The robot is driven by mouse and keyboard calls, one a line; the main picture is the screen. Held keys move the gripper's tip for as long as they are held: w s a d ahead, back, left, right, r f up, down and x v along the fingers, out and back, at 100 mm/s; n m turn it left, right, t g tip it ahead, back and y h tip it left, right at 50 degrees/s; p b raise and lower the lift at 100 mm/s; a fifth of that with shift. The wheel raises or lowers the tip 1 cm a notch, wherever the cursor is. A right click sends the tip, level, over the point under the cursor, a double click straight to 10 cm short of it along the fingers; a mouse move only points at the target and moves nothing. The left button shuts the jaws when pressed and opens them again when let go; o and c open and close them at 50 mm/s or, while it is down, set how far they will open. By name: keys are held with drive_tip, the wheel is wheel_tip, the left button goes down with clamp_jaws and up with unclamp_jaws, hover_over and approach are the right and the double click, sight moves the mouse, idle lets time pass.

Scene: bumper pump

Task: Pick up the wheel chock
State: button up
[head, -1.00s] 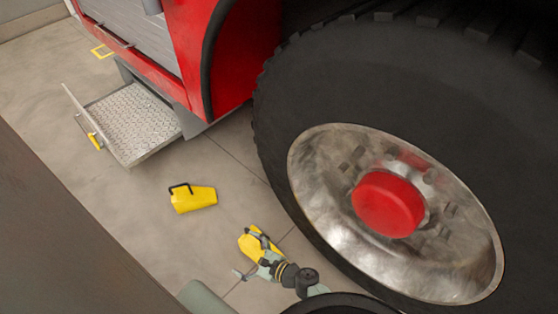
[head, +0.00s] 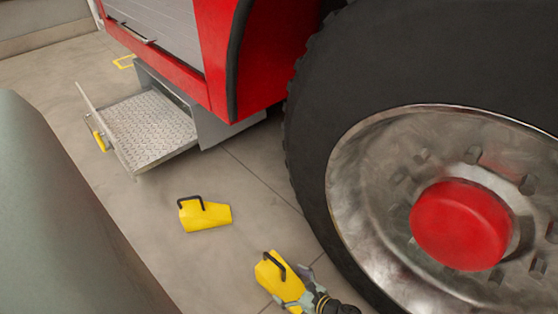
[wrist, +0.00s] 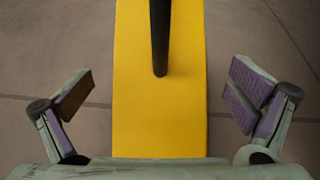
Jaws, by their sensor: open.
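One yellow wheel chock (head: 277,282) with a black handle lies on the floor beside the big tire, low in the head view. A second yellow chock (head: 208,217) with a black handle lies to its upper left. My gripper (wrist: 160,95) is open at the near chock. In the wrist view the yellow body of this chock (wrist: 135,110) runs between the two spread fingers, with gaps on both sides, and its black handle (wrist: 160,35) rises in the middle. In the head view my gripper is at its lower right end, partly cut off by the picture edge.
The large tire (head: 320,160) with its metal rim and red hub stands right of the chocks. The red truck body (head: 220,50) and a lowered metal step (head: 150,128) are at the upper left. Bare floor (head: 180,265) lies left of the chocks.

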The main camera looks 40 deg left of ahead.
sight(286, 283)
drive_tip(key=a+f+b, duration=0.1)
drive_tip(key=a, duration=0.1)
drive_tip(key=a+f, duration=0.2)
drive_tip(key=shift+b, duration=0.35)
drive_tip(key=shift+a+f, duration=0.15)
drive_tip(key=shift+a, duration=0.35)
drive_tip(key=shift+c, duration=0.2)
drive_tip(key=shift+s, duration=0.2)
drive_tip(key=c, duration=1.7)
drive_tip(key=shift+a, duration=0.15)
drive_tip(key=shift+c, duration=0.7)
